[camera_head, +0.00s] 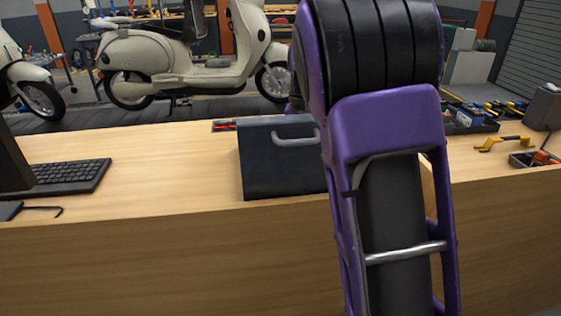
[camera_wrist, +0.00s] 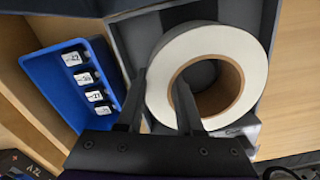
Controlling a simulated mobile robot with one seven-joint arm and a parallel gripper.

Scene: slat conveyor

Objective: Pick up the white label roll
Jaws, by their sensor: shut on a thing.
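The white label roll (camera_wrist: 215,45) shows in the wrist view, its brown core facing the camera. My gripper (camera_wrist: 160,80) has one finger outside the roll's left side and the other inside the core hole. It is shut on the ring wall between them. The roll is in or just above an open grey box (camera_wrist: 128,45); I cannot tell whether it touches the bottom. In the head view my arm blocks the gripper, and the roll is not visible.
A blue tray (camera_wrist: 50,97) holding several small black items with white labels is left of the box. In the head view a dark case (camera_head: 270,170) with a grey handle stands on the wooden counter (camera_head: 170,180). A keyboard (camera_head: 70,177) is at left, tools and bins at right.

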